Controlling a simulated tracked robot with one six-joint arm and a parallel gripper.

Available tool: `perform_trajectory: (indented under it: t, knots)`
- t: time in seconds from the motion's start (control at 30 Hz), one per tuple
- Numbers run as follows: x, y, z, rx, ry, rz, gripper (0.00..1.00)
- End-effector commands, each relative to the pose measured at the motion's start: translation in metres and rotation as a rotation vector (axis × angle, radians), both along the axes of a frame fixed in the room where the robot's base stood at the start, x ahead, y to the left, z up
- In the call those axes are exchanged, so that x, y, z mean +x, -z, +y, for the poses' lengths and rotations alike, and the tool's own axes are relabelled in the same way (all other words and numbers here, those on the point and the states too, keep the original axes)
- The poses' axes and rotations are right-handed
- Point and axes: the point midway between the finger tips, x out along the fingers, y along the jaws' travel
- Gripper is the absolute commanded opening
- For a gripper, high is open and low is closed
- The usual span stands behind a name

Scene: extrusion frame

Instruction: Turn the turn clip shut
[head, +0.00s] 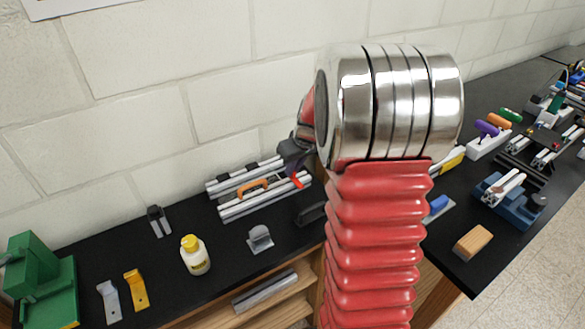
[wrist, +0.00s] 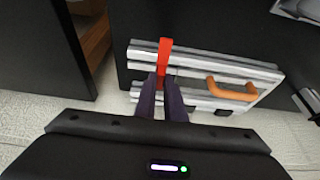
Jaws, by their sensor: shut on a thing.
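The extrusion frame (head: 262,201) lies on the black bench against the wall, its silver rails side by side. The red turn clip (wrist: 165,58) lies across the upper rails of the frame (wrist: 215,65) in the wrist view. My gripper (wrist: 163,88) is shut on the clip's near end, one dark finger on each side. In the head view, my gripper (head: 296,158) is at the right end of the frame, with only a small part of the red clip (head: 297,181) showing. The fingers hide the clip's lower end.
An orange handle (wrist: 232,90) stands up from the frame, right of the clip. A bottle with a yellow cap (head: 196,256), a grey part (head: 260,238) and a dark block (head: 311,213) are on the bench in front. The wall is close behind.

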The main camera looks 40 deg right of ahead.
Motion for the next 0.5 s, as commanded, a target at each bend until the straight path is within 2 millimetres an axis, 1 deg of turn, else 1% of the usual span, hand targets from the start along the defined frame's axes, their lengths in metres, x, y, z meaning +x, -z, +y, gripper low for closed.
perform_trajectory:
  t: [0.03,0.27,0.5]
  knots:
    - [-0.0001,-0.0003,0.0029,0.0,0.0,0.0,0.0]
    - [-0.0001,-0.0001,0.0011,0.001,0.01,0.001,0.0]
    - [-0.0001,-0.0004,0.0013,0.001,0.06,0.001,0.0]
